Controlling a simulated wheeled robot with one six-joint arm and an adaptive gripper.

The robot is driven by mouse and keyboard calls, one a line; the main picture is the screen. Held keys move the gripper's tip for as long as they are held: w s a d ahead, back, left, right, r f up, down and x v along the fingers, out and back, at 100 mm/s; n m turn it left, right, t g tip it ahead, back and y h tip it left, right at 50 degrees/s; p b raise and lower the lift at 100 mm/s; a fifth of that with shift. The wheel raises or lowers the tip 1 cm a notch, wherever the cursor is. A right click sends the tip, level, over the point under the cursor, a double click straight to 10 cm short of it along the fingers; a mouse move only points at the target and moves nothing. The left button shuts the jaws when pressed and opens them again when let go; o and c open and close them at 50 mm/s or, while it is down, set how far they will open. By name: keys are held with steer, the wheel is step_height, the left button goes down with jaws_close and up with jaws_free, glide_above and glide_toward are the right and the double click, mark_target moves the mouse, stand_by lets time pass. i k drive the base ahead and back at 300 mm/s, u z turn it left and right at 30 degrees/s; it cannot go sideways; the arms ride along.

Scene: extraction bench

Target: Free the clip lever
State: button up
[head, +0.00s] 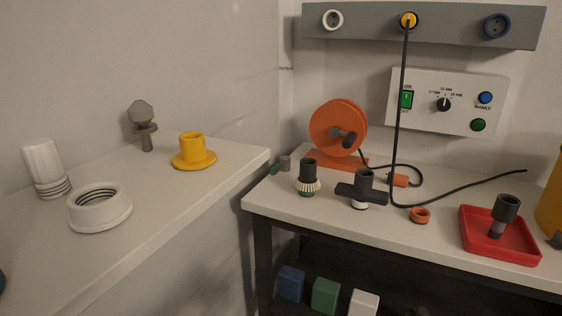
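No part is plainly marked as the clip lever, and I cannot tell for sure which one it is. A black part with a flat crossbar (362,193) stands on a white base on the bench, right of centre. A small grey-green part (283,165) lies at the bench's left back edge, too small to make out. A black cylinder with a ribbed pale collar (308,178) stands between them. An orange reel (338,128) with a black handle stands behind. My gripper is not in view.
A black cable (397,115) hangs from the yellow socket (408,20) across the bench. An orange ring (420,215) and a red tray (478,245) holding a black part sit to the right. A switch panel (455,88) is on the wall. The left counter (150,200) holds several fittings.

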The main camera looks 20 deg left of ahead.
mark_target(285, 164)
steer(key=u, duration=1.55)
steer(key=i, duration=0.45)
steer(key=z, duration=0.9)
